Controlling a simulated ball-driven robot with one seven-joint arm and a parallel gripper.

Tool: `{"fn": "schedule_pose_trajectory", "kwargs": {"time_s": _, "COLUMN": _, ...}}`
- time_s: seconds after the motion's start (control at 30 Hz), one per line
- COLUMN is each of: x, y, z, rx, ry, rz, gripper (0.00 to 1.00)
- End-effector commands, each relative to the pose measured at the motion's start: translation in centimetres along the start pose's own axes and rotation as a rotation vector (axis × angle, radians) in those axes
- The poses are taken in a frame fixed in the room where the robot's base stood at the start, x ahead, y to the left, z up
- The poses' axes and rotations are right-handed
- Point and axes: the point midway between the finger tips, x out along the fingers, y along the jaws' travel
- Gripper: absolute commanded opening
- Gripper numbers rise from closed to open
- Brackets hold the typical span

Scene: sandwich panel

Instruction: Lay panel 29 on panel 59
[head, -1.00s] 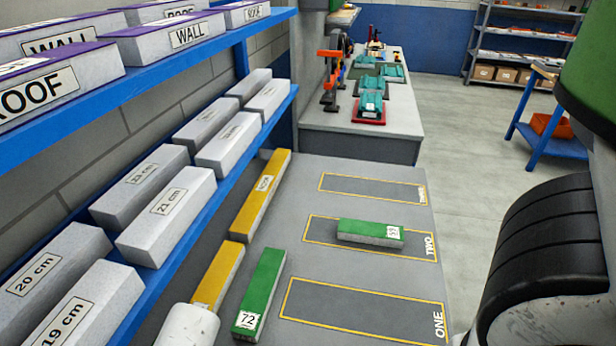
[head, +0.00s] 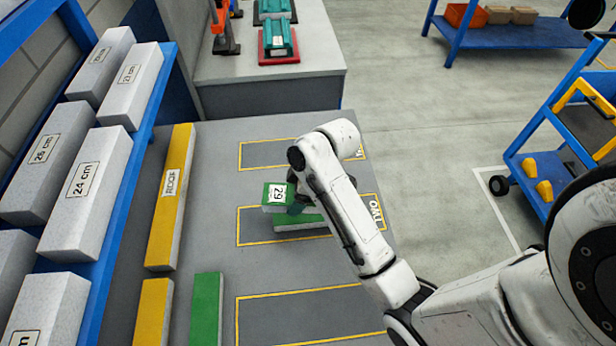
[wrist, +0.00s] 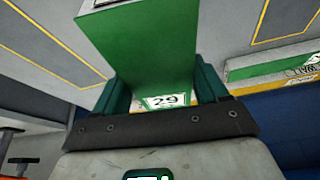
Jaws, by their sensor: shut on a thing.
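Panel 29 (head: 278,194), a green-faced board with a white "29" label, is held in my gripper (head: 298,204); in the wrist view (wrist: 163,98) it stands between the two dark fingers. Panel 59 (head: 302,224) is another green board with grey sides, lying flat in the yellow outline marked TWO. Panel 29 is raised and overlaps the left part of panel 59 in the head view. My arm hides the right end of panel 59 in the head view.
A green panel (head: 206,310) and yellow panels (head: 170,195) lie along the table's left side. The outline nearest me (head: 300,310) is empty. A blue shelf of grey blocks (head: 83,185) borders the left. A blue trolley (head: 545,150) stands right.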

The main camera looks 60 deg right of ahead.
Motion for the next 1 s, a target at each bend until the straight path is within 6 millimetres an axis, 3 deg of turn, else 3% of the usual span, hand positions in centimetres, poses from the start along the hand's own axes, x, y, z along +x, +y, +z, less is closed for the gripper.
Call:
{"fn": "schedule_pose_trajectory", "kwargs": {"time_s": 0.13, "x": -2.1, "y": 1.3, "z": 2.0, "rx": -0.092, "ry": 0.001, "rz": -0.037, "gripper": 0.42}}
{"fn": "schedule_pose_trajectory", "kwargs": {"time_s": 0.33, "x": -2.4, "y": 1.6, "z": 3.0, "rx": -0.138, "ry": -0.001, "rz": -0.057, "gripper": 0.42}}
{"fn": "schedule_pose_trajectory", "kwargs": {"time_s": 1.0, "x": 3.7, "y": 1.6, "z": 5.5, "rx": -0.138, "ry": -0.002, "rz": -0.056, "gripper": 0.42}}
